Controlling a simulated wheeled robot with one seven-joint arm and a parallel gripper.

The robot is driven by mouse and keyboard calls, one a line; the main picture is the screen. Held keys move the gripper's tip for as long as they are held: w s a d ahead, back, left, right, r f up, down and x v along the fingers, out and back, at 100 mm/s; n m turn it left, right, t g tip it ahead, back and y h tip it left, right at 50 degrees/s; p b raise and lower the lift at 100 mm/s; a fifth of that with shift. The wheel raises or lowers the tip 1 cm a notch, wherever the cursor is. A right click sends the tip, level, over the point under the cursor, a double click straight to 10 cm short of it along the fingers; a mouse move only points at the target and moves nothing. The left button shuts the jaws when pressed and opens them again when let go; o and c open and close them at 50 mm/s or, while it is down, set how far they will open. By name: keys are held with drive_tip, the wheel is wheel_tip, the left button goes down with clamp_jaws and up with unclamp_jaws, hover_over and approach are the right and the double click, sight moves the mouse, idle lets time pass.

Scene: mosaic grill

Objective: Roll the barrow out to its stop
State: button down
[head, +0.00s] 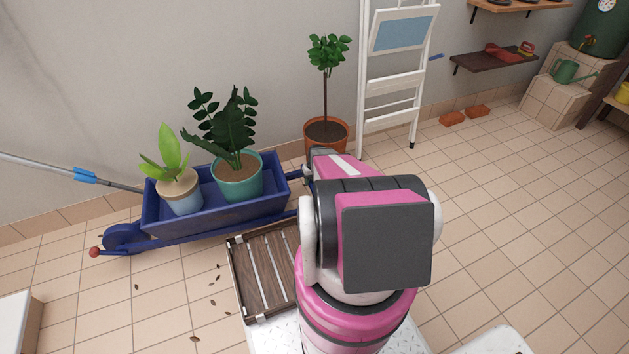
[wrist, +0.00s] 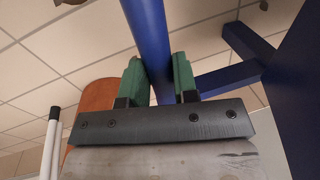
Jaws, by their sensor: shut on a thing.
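The blue barrow (head: 232,215) stands against the back wall at the left of the head view. It carries two potted plants, and its blue wheel (head: 125,238) is at its left end. My gripper (wrist: 158,80) has green fingers on either side of a blue bar of the barrow (wrist: 146,30) in the wrist view and is shut on it. In the head view my gripper (head: 307,174) is at the barrow's right end, partly hidden by my arm. I cannot make out the stop.
A slatted wooden crate (head: 262,272) lies in front of the barrow. A potted tree (head: 326,132) and a white stepladder (head: 392,85) stand to its right. A pole (head: 60,170) reaches the barrow from the left. Floor at the right is largely clear, with bricks (head: 465,116) by the wall.

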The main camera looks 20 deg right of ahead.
drive_tip(key=w+a, duration=0.1)
drive_tip(key=a, duration=1.2)
drive_tip(key=w+a, duration=0.1)
drive_tip(key=a, duration=1.3)
drive_tip(key=w+a, duration=0.1)
drive_tip(key=a, duration=1.3)
drive_tip(key=c, duration=0.9)
unclamp_jaws()
drive_tip(key=shift+a, duration=0.1)
drive_tip(key=shift+s, duration=0.1)
drive_tip(key=shift+r, duration=0.5)
drive_tip(key=r, duration=0.3)
drive_tip(key=d+r, duration=0.1)
drive_tip(key=r, duration=0.2)
drive_tip(key=d+r, duration=0.1)
drive_tip(key=r, duration=0.2)
drive_tip(key=shift+d+r, duration=0.1)
drive_tip(key=shift+r, duration=0.25)
